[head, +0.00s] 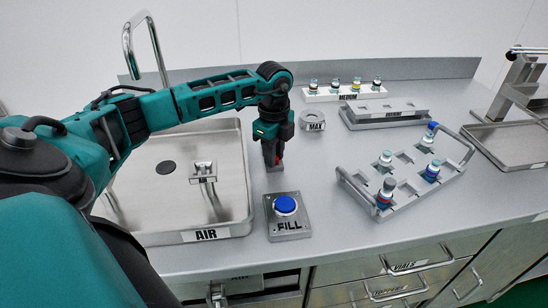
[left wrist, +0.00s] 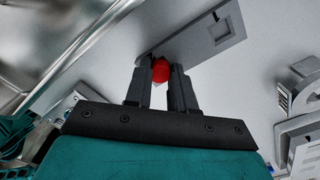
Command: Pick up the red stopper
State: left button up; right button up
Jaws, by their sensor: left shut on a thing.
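My left gripper (head: 272,160) points down at the counter behind the FILL button, just right of the sink. The red stopper (left wrist: 161,70) shows between its two fingers in the left wrist view, where the gripper (left wrist: 160,82) is shut on it. In the head view only a small bit of red shows at the fingertips, and the fingers hide the rest. A small grey plate (left wrist: 200,38) on the counter lies right by the fingertips. I cannot tell whether the stopper still touches it. My right gripper is not in view.
A blue FILL button (head: 286,205) stands in front of the gripper. The sink (head: 150,218) marked AIR is on the left. A grey rack (head: 405,208) with several vials stands right. Counter between is clear.

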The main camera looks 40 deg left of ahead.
pick_arm(q)
grip_shut()
